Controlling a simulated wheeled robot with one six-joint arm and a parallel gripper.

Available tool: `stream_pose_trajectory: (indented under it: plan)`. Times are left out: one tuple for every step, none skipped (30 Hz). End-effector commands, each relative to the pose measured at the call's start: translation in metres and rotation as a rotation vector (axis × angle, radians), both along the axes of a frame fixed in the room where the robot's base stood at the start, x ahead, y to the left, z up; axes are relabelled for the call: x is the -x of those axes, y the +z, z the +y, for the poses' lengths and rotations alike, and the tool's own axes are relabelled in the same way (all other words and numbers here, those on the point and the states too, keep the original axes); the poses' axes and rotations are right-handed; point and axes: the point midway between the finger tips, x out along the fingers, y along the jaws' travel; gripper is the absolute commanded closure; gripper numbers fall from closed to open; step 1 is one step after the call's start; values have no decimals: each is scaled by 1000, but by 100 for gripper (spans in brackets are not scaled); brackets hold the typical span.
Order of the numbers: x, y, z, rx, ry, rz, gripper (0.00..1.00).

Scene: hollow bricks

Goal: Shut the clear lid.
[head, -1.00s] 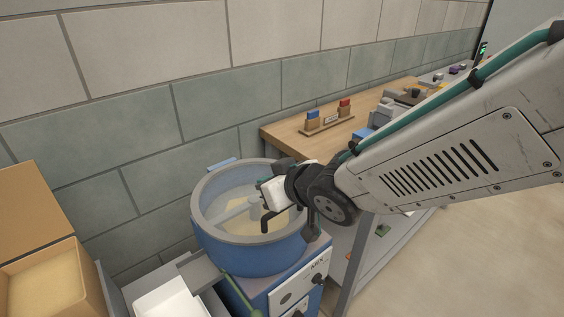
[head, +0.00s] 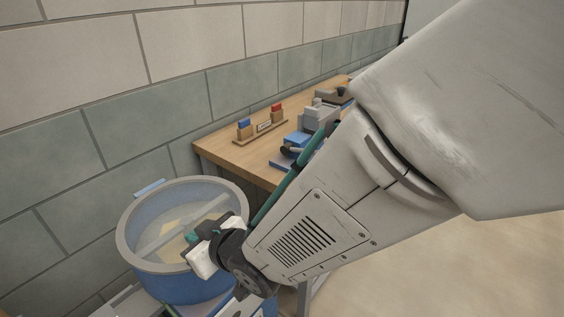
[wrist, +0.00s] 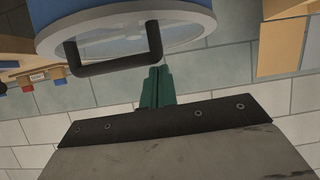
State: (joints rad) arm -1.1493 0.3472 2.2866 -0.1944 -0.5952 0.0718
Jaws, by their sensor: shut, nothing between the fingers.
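The clear lid (wrist: 187,33), with a grey rim and a black bar handle (wrist: 113,68), shows in the wrist view, which looks upside down. In the head view the blue drum (head: 185,287) has the lid's grey rim (head: 128,246) lying level across its top, and the inside shows through. I cannot tell whether a thin gap is left under the rim. My gripper (head: 190,238) is over the near right part of the lid; its teal fingers (wrist: 157,72) are together and empty, close beside the handle. The handle is hidden behind my gripper in the head view.
A wooden bench (head: 235,150) stands right of the drum along the block wall, with a small rack (head: 262,128) and a blue and grey device (head: 300,142) on it. A blue hinge piece (head: 149,188) is at the drum's back. Open floor lies at the right.

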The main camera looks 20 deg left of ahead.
Motion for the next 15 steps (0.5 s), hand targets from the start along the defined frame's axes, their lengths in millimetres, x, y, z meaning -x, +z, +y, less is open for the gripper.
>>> stream_pose_trajectory:
  plan:
    - [7,-31,-15,76,2,25,100]
    - [7,-31,-14,76,2,25,100]
    - [7,-32,-14,77,2,26,100]
    - [7,-32,-14,77,2,26,100]
    - [7,-32,-13,78,2,26,100]
    - [7,-32,-13,78,2,26,100]
    - [7,-32,-13,78,2,26,100]
    - [7,-32,-13,77,2,26,100]
    - [6,-30,-12,76,1,25,100]
    - [6,-28,-12,74,1,24,100]
    - [6,-26,-12,71,1,24,100]
    - [6,-21,-12,66,1,22,100]
    - [6,-16,-12,61,2,20,100]
    - [6,-10,-12,55,1,18,100]
    - [6,-1,-14,47,1,15,100]
